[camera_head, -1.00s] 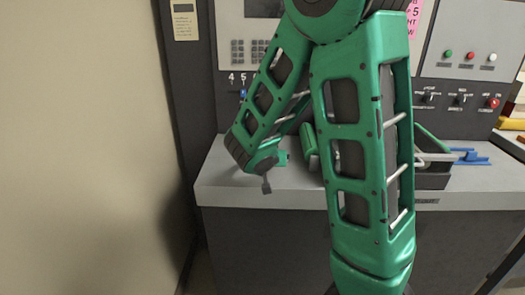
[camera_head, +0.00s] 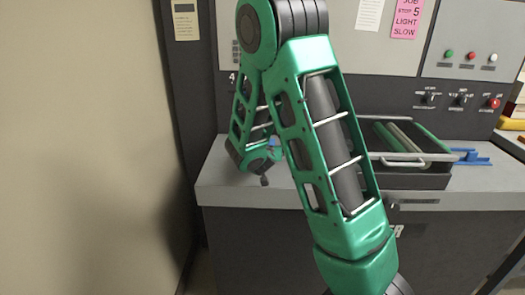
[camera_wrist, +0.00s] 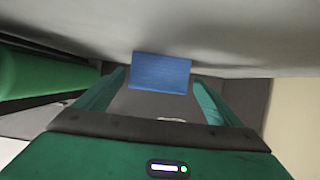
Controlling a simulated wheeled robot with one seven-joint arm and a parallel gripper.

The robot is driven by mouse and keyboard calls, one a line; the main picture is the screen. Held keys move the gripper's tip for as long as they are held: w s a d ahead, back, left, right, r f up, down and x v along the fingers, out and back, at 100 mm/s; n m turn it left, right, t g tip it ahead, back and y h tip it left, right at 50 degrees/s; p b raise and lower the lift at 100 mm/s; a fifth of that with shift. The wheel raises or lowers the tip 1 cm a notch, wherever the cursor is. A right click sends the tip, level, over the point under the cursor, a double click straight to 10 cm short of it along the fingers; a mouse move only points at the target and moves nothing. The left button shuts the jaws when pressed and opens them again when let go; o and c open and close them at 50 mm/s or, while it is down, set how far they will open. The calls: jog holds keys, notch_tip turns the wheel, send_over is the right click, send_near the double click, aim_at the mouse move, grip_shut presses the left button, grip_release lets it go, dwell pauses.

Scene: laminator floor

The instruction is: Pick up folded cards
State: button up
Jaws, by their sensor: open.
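A blue rectangular piece (camera_wrist: 160,73), which looks like the folded cards, shows in the wrist view against a pale grey surface. My gripper (camera_wrist: 159,84) is open, with one green finger to each side of the blue piece. The piece lies in line with the gap between the fingertips; I cannot tell how far in it is, and the fingers do not visibly press on it. In the head view my arm reaches down to the left part of the grey counter, and its links hide most of the gripper. A small blue patch (camera_head: 275,142) shows beside the wrist there, unclear.
A dark tray (camera_head: 425,182) with green and grey rollers stands on the counter (camera_head: 225,188), right of my arm. A blue object (camera_head: 470,157) lies farther right. The control panel (camera_head: 460,70) rises behind. A beige wall (camera_head: 80,150) stands close on the left.

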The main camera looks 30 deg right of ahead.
jog(key=shift+x, duration=1.7)
jog(key=shift+d+r, duration=0.15)
jog(key=c, duration=1.3)
jog(key=shift+r, duration=0.1)
